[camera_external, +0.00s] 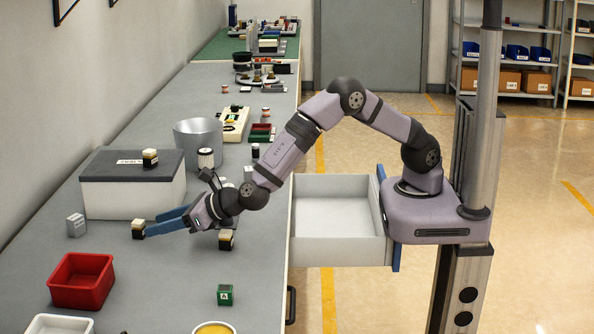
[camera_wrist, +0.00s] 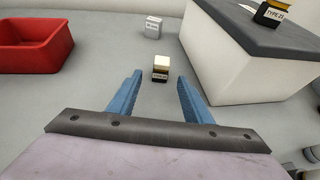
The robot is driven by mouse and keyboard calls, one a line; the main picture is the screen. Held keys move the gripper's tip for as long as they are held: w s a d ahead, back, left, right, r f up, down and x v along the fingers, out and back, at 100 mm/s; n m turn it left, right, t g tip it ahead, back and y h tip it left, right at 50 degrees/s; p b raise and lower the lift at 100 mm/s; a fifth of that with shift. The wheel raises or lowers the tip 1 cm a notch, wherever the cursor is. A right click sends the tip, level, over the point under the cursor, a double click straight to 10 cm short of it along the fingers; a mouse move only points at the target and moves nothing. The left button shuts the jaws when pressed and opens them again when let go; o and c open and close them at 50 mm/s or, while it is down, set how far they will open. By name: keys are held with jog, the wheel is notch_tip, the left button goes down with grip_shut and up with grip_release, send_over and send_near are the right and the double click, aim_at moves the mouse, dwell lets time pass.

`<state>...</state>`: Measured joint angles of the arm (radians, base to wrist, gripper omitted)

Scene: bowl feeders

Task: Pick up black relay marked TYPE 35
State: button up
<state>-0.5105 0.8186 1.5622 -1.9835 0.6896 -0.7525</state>
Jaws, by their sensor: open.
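A small black relay with a cream top (camera_wrist: 161,67) stands upright on the bench, at or just past my fingertips and between their lines. Its white label is too small to read surely. It also shows in the external view (camera_external: 138,229). My gripper (camera_wrist: 160,78) is open and empty, its blue fingers low over the bench and pointing at this relay; it shows in the external view too (camera_external: 154,224). A similar relay (camera_wrist: 272,14) sits on the dark lid of a white box; its label looks like TYPE 2-something. A third similar relay (camera_external: 226,240) stands below my wrist.
The white box with dark lid (camera_wrist: 238,70) stands close to the right of my fingers in the wrist view. A grey block (camera_wrist: 153,27) stands beyond the relay. A red bin (camera_wrist: 35,42) is to the left. A green block (camera_external: 225,295) stands nearer the bench front.

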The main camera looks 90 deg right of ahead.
aim_at(139, 231)
jog(key=shift+p+x, duration=0.6)
jog(key=shift+x, duration=2.1)
jog(key=c, duration=1.1)
